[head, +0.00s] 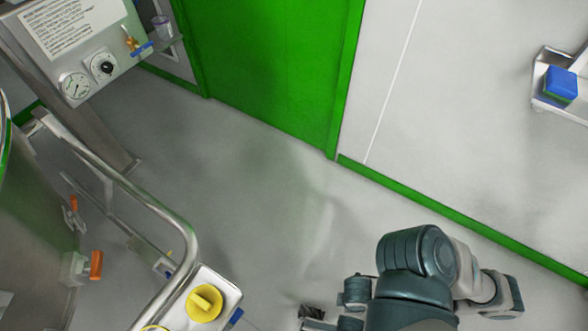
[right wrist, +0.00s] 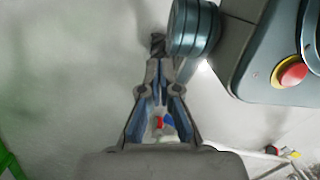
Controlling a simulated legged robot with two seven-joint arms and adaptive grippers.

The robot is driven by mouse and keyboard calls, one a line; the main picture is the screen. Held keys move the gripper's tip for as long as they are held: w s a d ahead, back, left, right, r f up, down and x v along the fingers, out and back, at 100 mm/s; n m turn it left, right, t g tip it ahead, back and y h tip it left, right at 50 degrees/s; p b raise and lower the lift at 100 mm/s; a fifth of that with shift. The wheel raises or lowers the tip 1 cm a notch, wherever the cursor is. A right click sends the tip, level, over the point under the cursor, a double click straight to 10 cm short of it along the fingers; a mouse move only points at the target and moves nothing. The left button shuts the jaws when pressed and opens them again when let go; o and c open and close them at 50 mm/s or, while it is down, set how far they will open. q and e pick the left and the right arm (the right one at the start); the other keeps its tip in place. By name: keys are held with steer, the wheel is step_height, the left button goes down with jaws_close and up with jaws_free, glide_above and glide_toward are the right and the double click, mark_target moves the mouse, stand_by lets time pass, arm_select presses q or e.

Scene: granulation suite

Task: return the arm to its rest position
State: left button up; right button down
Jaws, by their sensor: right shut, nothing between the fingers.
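My right arm (head: 415,270) is folded at the bottom right of the head view, above the grey floor. My right gripper (right wrist: 158,48) shows in the right wrist view with its fingers together and nothing held between the tips. The tips are close to a teal rounded joint of my own. A small red, blue and white patch shows through the gap between the finger links, too small to identify. My left gripper is in neither view.
A bent steel rail (head: 180,232) and a yellow knob (head: 204,303) stand at the lower left. A gauge panel (head: 75,50) is at the upper left. A green door (head: 270,70) is at the back. A steel shelf with a blue-and-green block (head: 561,84) is at right. Middle floor is clear.

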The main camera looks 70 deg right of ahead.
arm_select(q)
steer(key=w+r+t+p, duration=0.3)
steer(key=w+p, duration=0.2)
steer(key=p, duration=2.2)
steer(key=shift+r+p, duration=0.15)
steer(key=shift+p, duration=0.2)
arm_select(e)
steer(key=w+r+t, duration=0.3)
steer(key=w, duration=0.2)
steer(key=shift+w+r, duration=0.15)
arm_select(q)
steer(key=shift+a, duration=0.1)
arm_select(e)
steer(key=shift+d, duration=0.1)
